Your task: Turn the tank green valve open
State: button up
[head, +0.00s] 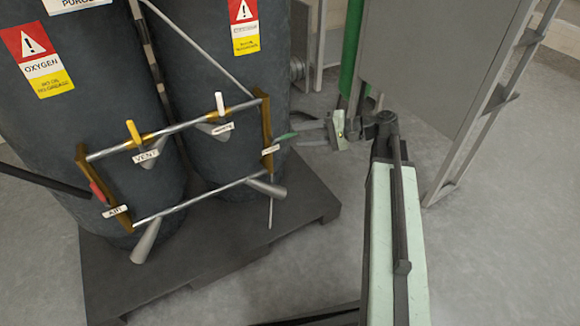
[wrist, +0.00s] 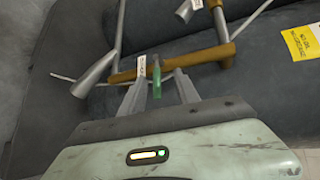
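The green valve handle (head: 285,137) sticks out from the right brass bar of the pipe frame on the tanks. It also shows in the wrist view (wrist: 156,78), pointing back toward my gripper's palm. My gripper (head: 303,132) is at the right of the frame, with its fingers reaching left toward the handle. In the wrist view my gripper (wrist: 158,82) is open, one finger on each side of the green handle, with visible gaps. A white tag (head: 270,150) hangs by the handle, its text unreadable.
Two dark tanks (head: 100,75) stand on a dark pallet (head: 190,255). A green pipe (head: 351,45) and grey cabinet (head: 430,70) stand behind my arm. Floor at right is clear.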

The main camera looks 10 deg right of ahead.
aim_at(293, 136)
jog(key=shift+m+t+y, duration=0.3)
jog(key=shift+t+y, duration=0.4)
jog(key=w+a+f+b, duration=0.1)
jog(key=w+a+b, duration=0.1)
jog(key=w+a+f+b, duration=0.2)
jog(key=shift+w, duration=0.1)
grip_shut()
jog(key=shift+f, duration=0.1)
dwell(1.0)
